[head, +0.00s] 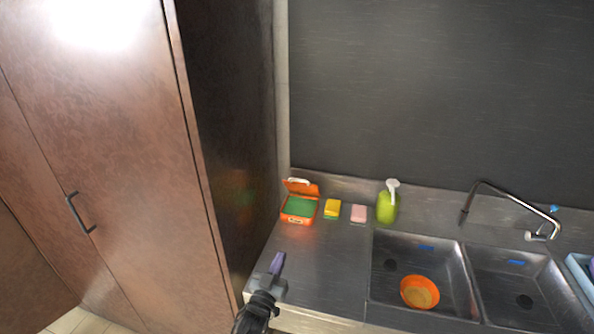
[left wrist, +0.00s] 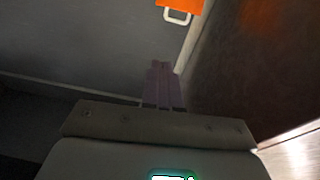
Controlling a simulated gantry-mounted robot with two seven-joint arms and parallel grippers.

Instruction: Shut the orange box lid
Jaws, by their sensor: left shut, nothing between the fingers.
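The orange box (head: 299,208) stands on the steel counter at the back left, with a green inside. Its orange lid (head: 301,188) is open and stands up at the back, with a white handle at its top edge. In the left wrist view the orange lid (left wrist: 184,4) and its white handle show at the top edge, beyond the fingers. My left gripper (head: 278,263) is over the front left of the counter, in front of the box and apart from it. Its purple fingers (left wrist: 162,85) are shut and empty. My right gripper is not in view.
A yellow sponge (head: 332,208), a pink block (head: 358,213) and a green pump bottle (head: 387,204) stand right of the box. A double sink (head: 462,262) with an orange bowl (head: 419,292) lies further right. A tall brown cabinet (head: 120,150) borders the left. The counter before the box is clear.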

